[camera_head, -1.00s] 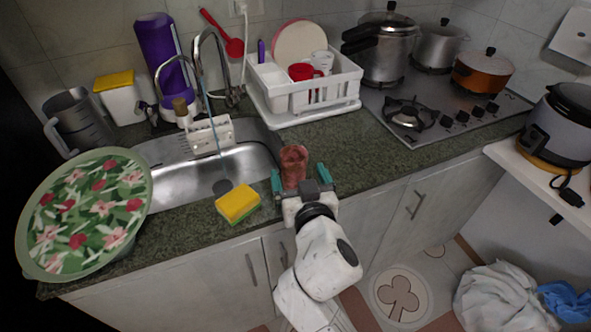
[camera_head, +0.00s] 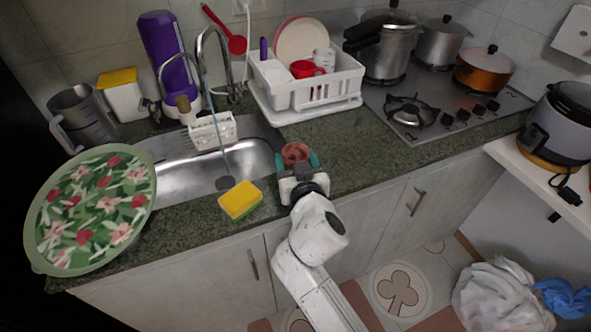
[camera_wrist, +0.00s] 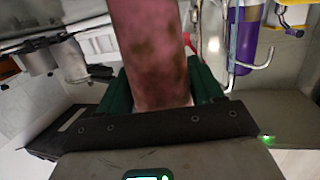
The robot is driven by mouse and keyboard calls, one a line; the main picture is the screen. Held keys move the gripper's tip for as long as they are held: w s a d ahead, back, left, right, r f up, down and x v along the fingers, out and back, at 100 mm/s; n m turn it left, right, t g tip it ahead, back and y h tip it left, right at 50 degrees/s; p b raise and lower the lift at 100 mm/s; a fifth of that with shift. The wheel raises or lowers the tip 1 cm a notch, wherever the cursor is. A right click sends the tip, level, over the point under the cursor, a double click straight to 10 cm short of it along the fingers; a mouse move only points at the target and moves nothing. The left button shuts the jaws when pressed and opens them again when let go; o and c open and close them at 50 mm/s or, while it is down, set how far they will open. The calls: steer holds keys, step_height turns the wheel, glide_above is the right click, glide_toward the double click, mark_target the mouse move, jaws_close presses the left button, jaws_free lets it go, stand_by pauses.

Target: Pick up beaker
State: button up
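The beaker, a reddish-brown cup (camera_head: 294,153), stands upright near the counter's front edge, right of the sink. My gripper (camera_head: 297,162) reaches it from the front, with one green finger on each side, close against its wall. In the wrist view the mottled pink-brown wall of the beaker (camera_wrist: 155,55) fills the middle between the green fingers, and my gripper (camera_wrist: 162,90) appears shut on it. The beaker's lower part is hidden behind my gripper in the head view, so I cannot tell whether its base touches the counter.
A yellow sponge (camera_head: 240,200) lies left of my gripper at the counter edge. The sink (camera_head: 205,175) is behind it. A white dish rack (camera_head: 318,95) stands behind the beaker. The counter between the beaker and the stove (camera_head: 440,105) is clear.

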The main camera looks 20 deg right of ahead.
steer(key=c, duration=0.5)
